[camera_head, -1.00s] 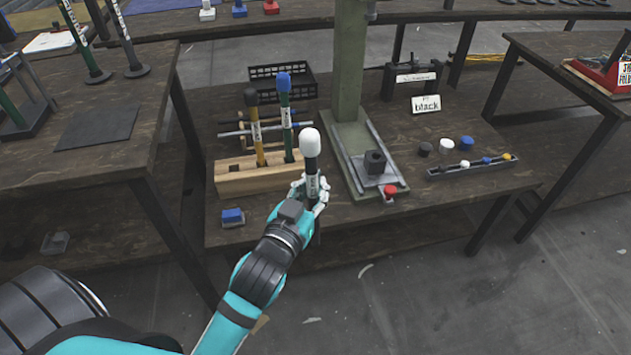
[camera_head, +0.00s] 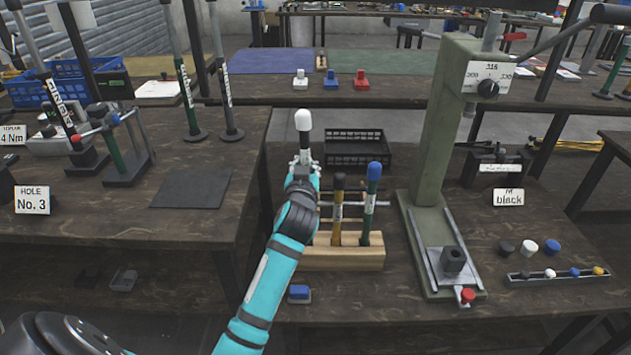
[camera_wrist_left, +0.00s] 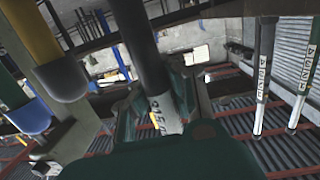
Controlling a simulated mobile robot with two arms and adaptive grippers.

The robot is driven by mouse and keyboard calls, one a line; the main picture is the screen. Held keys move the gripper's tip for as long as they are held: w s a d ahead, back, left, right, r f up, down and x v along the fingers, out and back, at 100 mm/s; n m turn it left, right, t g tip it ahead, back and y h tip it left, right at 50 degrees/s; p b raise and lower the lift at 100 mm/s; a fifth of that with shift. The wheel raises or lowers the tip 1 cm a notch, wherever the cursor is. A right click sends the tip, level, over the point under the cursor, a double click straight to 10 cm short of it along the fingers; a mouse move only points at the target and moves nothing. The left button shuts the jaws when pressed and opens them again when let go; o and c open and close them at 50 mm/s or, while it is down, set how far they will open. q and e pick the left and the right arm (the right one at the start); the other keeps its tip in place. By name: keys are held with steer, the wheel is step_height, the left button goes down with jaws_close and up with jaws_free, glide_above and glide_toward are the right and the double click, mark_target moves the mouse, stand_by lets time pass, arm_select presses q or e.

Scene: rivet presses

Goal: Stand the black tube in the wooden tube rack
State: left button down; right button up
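The black tube (camera_head: 303,140) with a white rounded cap is upright in my left gripper (camera_head: 303,162). The gripper is shut on its lower part, and the tube also shows between the fingers in the left wrist view (camera_wrist_left: 150,75). The wooden tube rack (camera_head: 350,258) stands on the bench, lower and slightly right of the gripper. It holds a yellow tube (camera_head: 337,215) with a black cap and a green tube (camera_head: 368,212) with a blue cap. My left forearm hides the rack's left end. My right gripper is out of view.
A green press (camera_head: 435,150) stands right of the rack. A black crate (camera_head: 357,148) lies behind it, and a small blue-topped block (camera_head: 299,293) in front. A higher table with a dark mat (camera_head: 190,188) is at left.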

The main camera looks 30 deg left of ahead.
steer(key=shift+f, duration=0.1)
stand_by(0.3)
arm_select(q)
steer(key=shift+r+p, duration=0.15)
steer(key=shift+p, duration=0.25)
step_height(320, 180, down, 6)
steer(key=b, duration=0.4)
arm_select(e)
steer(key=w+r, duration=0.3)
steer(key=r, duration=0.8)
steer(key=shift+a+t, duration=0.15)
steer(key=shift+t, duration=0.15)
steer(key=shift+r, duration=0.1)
arm_select(q)
steer(key=shift+m, duration=0.3)
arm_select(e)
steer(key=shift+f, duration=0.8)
